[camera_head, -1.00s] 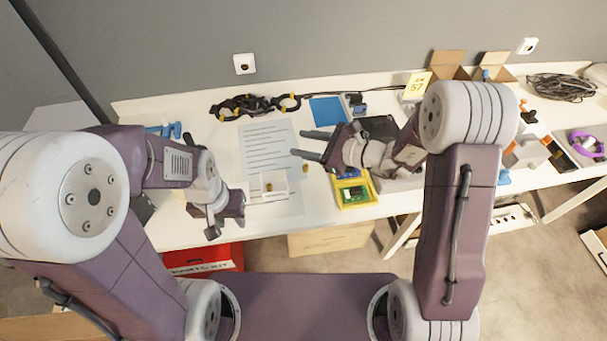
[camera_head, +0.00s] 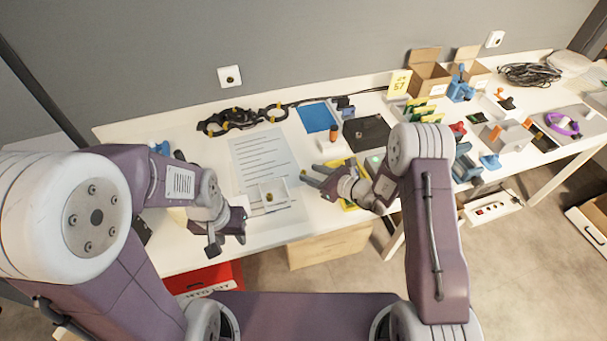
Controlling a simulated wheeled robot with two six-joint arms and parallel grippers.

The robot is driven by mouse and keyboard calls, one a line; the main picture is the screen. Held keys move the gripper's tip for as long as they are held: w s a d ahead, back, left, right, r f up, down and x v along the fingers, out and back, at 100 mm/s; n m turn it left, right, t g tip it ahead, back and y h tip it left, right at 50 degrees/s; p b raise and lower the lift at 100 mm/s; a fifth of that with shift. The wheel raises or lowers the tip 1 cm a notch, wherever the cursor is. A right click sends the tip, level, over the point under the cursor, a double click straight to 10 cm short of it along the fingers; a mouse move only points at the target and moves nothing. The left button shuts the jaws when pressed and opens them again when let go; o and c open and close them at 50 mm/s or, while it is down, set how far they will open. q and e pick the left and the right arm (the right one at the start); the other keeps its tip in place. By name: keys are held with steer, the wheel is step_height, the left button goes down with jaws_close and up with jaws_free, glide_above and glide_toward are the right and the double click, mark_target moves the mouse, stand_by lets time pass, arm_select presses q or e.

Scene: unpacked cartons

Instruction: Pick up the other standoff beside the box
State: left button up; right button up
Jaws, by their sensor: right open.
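A small white open box (camera_head: 283,188) sits on the paper sheet at the desk's front, with a brass-coloured piece (camera_head: 268,197) in it. My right gripper (camera_head: 309,175) is open just right of the box, its fingers pointing left. A tiny brass-coloured spot (camera_head: 303,171), perhaps the standoff, shows by its fingertips; I cannot tell whether it lies between them. My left gripper (camera_head: 227,242) is left of the box at the desk's front edge, its fingers apart and seemingly empty.
A yellow tray (camera_head: 343,161) lies partly under my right gripper. An orange-and-white bottle (camera_head: 332,134), a blue square (camera_head: 317,117) and a black mat (camera_head: 367,133) are behind it. Black cable (camera_head: 242,120) runs along the back.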

mark_target(303, 172)
steer(key=x, duration=0.5)
steer(key=shift+s+f, duration=0.1)
steer(key=shift+f, duration=0.05)
steer(key=c, duration=0.4)
jaws_close()
steer(key=r, duration=0.4)
steer(key=shift+d+r, duration=0.25)
steer(key=shift+r, duration=0.1)
steer(key=w+d+r, duration=0.2)
steer(key=d+r, duration=0.4)
steer(key=d, duration=0.5)
steer(key=shift+r+p, duration=0.2)
steer(key=shift+p, duration=0.25)
steer(key=shift+d, duration=0.1)
